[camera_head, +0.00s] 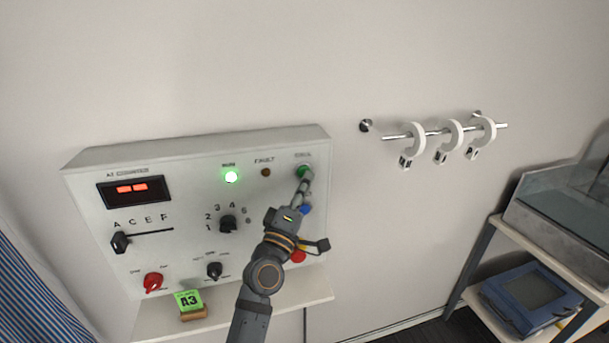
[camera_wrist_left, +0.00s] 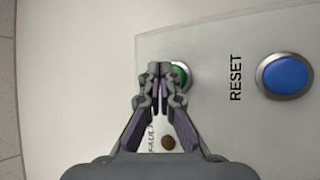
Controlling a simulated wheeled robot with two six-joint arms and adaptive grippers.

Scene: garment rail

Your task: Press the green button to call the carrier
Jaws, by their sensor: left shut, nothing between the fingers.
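The green button (camera_head: 304,170) is at the upper right of the white control panel (camera_head: 185,265) in the head view. My left gripper (camera_head: 305,182) is shut and empty, with its fingertips at the green button and partly covering it. In the left wrist view, the shut fingertips of the left gripper (camera_wrist_left: 159,70) overlap the left side of the green button (camera_wrist_left: 182,76). I cannot tell whether they touch it. My right gripper is not in view.
A blue RESET button (camera_wrist_left: 287,76) and a red button (camera_head: 298,256) are below the green one. A lit green lamp (camera_head: 231,176) and a dark brown fault lamp (camera_head: 266,172) are to its left.

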